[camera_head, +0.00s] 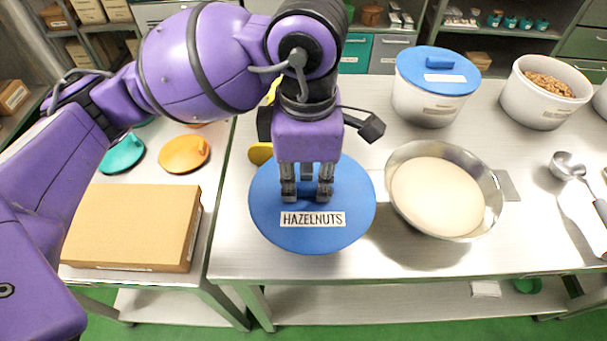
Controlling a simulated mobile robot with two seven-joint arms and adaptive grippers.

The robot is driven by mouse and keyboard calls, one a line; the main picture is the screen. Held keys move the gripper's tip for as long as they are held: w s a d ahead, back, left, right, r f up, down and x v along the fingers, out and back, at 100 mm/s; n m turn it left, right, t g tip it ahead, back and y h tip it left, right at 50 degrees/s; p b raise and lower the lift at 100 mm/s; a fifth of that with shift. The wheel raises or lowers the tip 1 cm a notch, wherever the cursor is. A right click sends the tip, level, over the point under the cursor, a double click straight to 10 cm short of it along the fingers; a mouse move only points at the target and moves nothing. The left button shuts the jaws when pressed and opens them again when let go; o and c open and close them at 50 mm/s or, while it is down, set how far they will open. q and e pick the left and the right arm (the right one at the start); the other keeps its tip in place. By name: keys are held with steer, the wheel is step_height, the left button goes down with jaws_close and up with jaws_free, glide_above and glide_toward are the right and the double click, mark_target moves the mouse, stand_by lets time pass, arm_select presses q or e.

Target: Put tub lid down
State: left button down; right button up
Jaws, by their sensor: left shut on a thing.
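A round blue tub lid (313,237) with a white label reading HAZELNUTS shows in the head view, at the left part of the steel table (360,268). My left gripper (307,196) points down and is shut on the lid's handle, which its fingers mostly hide. I cannot tell whether the lid touches the table or is held just above it. My right gripper is not in view.
A steel bowl (440,190) of pale contents stands right of the lid. Behind are a blue-lidded tub (432,105) and an open nut tub (540,100). A scoop (570,170) lies far right. A cardboard box (135,225) and two lids (185,154) (122,154) lie on the left table.

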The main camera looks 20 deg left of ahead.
mark_target(272, 193)
arm_select(q)
steer(key=a+f, duration=0.6)
steer(key=f, duration=0.1)
steer(key=shift+w+a, duration=0.3)
steer(key=shift+w, duration=0.05)
steer(key=shift+d+f, duration=0.1)
steer(key=shift+f, duration=1.3)
steer(key=shift+f, duration=0.1)
steer(key=shift+f, duration=0.15)
steer(key=c, duration=1.7)
jaws_free()
step_height(272, 193, up, 13)
steer(key=shift+f, duration=0.2)
